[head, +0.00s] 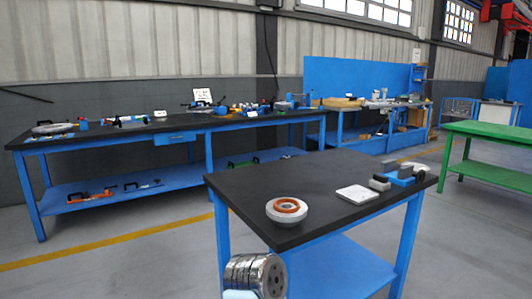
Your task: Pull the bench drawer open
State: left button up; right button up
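A blue drawer (175,138) hangs under the black top of the long workbench (100,138) along the back wall, left of the picture's middle. Its front looks level with the bench edge, so it appears closed. A small handle shows faintly on the front. No gripper fingers of mine show in the head view. Both grippers are out of view, and nothing touches the drawer.
A nearer table (300,180) with a black top and blue legs stands right of centre. It bears a flanged round part (287,210), a white plate (357,194) and a blue vise (405,174). A green table (490,130) stands at right. Floor is open before the long bench.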

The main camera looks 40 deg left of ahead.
aim_at(172, 134)
jog(key=u, duration=1.85)
jog(key=i+j+u, duration=0.15)
jog(key=i, duration=0.2)
jog(key=i+j+u, duration=0.15)
jog(key=i, duration=0.25)
jog(key=i+j+u, duration=0.2)
jog(key=i, duration=0.15)
jog(key=i+j+z, duration=0.1)
jog(key=i, duration=2.4)
jog(key=i+l, duration=0.15)
jog(key=i, duration=0.4)
jog(key=i+l, duration=0.15)
jog(key=i, duration=0.4)
